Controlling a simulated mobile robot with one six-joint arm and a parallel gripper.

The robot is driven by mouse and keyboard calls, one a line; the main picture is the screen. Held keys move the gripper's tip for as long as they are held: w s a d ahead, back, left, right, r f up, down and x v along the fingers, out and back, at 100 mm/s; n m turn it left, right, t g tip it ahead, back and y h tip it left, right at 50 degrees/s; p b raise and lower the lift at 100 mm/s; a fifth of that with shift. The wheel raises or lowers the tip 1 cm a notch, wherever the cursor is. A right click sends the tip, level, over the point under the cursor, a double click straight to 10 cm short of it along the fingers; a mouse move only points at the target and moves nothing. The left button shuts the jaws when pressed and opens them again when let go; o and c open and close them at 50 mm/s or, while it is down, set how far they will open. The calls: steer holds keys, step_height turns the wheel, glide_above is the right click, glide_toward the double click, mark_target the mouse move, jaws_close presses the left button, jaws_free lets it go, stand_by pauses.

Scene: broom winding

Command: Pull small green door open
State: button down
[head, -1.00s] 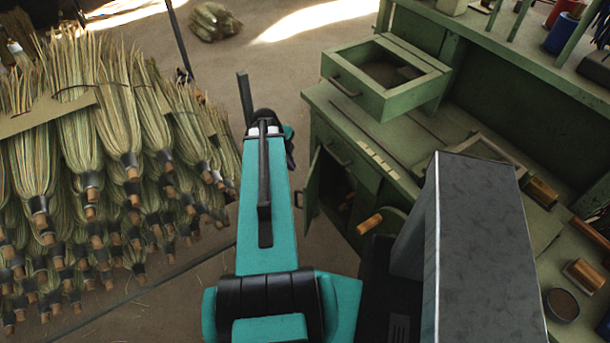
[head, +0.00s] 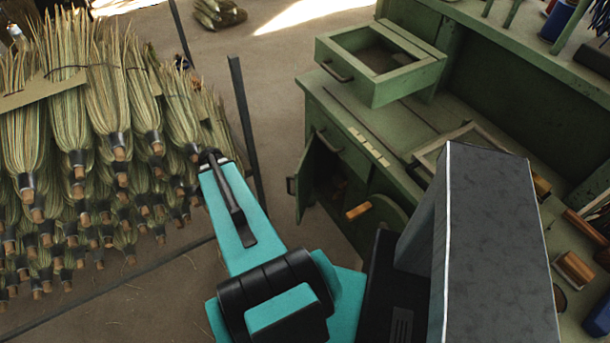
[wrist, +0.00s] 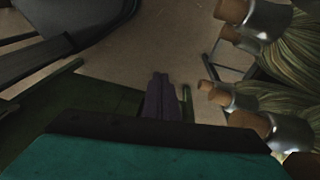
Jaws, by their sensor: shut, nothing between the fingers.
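The small green door (head: 305,178) is on the left front of the green workbench in the head view. It stands ajar, with a dark gap behind it and a dark handle (head: 291,186) on its outer face. My teal arm reaches forward to the left of the door, and my gripper is hidden beyond its far end there. In the wrist view my gripper (wrist: 161,98) shows as two dark fingers pressed together, empty, above the floor. A dark green surface lies left of the fingers; I cannot tell whether it is the door.
Bundled brooms (head: 90,130) are stacked at the left, close to my arm; their handle ends also crowd the right of the wrist view (wrist: 232,95). An open drawer (head: 375,65) juts out above the bench. A dark post (head: 245,125) stands between brooms and bench.

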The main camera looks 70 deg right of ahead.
steer(key=w+a+f+n+b, duration=0.1)
steer(key=a+f+n, duration=0.3)
steer(key=a, duration=0.3)
steer(key=w+a+f+n+g+y+b, duration=0.1)
steer(key=a+f+n, duration=0.35)
steer(key=a, duration=0.25)
steer(key=w+a+f+n+b, duration=0.1)
steer(key=a+f+n, duration=0.25)
steer(key=a, duration=0.35)
steer(key=s+a+f+n+g+b, duration=0.1)
steer(key=s+a+f+n, duration=0.3)
steer(key=a+n, duration=0.2)
steer(key=s+a+f+n+g+b, duration=0.1)
steer(key=s+a+f+n+b, duration=0.1)
steer(key=s+a+f+n, duration=0.2)
steer(key=a+n, duration=0.3)
steer(key=a, duration=0.4)
steer(key=shift+s+f+n+g, duration=0.2)
steer(key=shift+n+g, duration=0.1)
steer(key=shift+g, duration=0.1)
